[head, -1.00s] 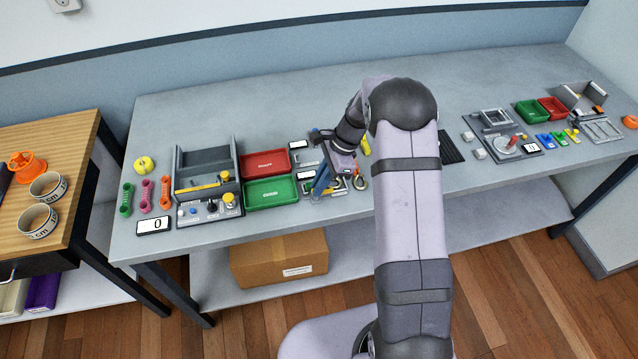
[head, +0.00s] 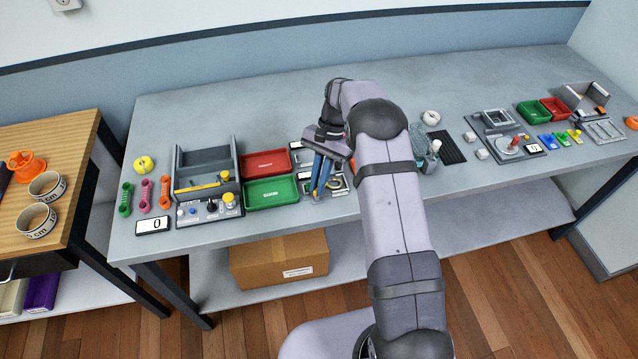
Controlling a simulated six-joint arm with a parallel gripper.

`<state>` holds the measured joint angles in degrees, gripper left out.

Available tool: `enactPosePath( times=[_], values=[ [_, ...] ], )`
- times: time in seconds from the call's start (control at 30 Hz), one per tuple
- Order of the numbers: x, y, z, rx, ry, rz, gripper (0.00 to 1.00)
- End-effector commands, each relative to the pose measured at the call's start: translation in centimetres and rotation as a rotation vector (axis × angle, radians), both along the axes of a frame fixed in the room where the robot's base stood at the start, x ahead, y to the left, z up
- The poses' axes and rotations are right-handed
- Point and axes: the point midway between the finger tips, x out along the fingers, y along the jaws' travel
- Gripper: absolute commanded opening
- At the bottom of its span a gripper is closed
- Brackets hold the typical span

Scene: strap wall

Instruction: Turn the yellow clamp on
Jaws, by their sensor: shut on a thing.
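My gripper (head: 318,191) points down over a small grey fixture (head: 340,188) at the front of the grey bench, just right of the green tray. Its blue fingers are closed on a small yellow part, apparently the yellow clamp (head: 332,184). The fingers hide most of it, so I cannot tell which way its lever stands. A white display sits at the fixture, partly covered by the gripper.
A red tray (head: 266,162) and a green tray (head: 271,192) lie left of the gripper. Left of them stands a grey station (head: 207,166) with a yellow bar. My forearm covers the bench to the right of the fixture. The bench's back is clear.

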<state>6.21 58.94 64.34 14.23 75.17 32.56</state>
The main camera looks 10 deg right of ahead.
Motion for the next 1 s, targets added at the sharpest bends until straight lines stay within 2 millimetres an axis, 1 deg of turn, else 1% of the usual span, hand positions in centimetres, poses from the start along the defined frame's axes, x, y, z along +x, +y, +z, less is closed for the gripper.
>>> enactPosePath(
  times=[0.2, 0.6, 0.8, 1.0],
  values=[
    [0.16, 0.24, -0.03, 0.001, -0.001, 0.209, 0.00],
    [0.27, 0.50, 0.06, 0.001, -0.002, 0.565, 0.00],
    [0.27, 0.57, 0.07, 0.001, -0.001, 0.691, 0.00],
    [0.27, 0.59, 0.10, 0.001, -0.002, 0.765, 0.00]
  ],
)
